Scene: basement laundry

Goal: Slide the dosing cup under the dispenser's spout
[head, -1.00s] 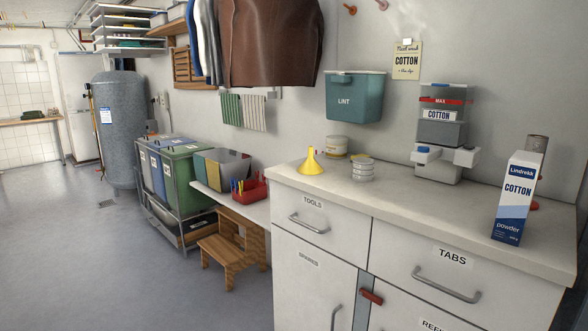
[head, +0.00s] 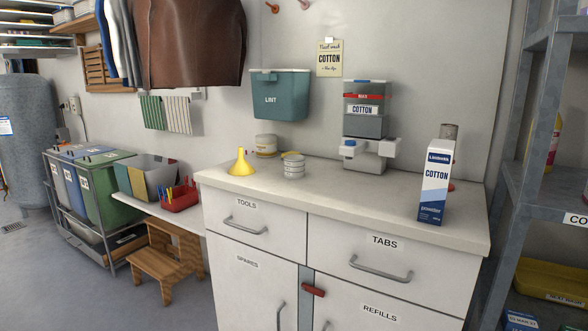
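The dispenser (head: 366,125) stands at the back of the white cabinet's worktop (head: 340,187), against the wall. It has a clear upper part with a red band, a "COTTON" label, a grey middle and a white base with side arms. A blue-marked piece is on its left arm; I cannot make out the spout clearly. A stack of small pale round containers (head: 294,166) stands on the worktop left of the dispenser, apart from it. I cannot tell whether one of these is the dosing cup. Neither of my grippers is in view.
A yellow funnel (head: 242,164) and a round tub (head: 266,145) stand at the worktop's left. A "COTTON" powder box (head: 435,182) stands at the right, partly hiding a grey cylinder (head: 449,131). The worktop's front middle is clear. Metal shelving (head: 540,110) rises at the right.

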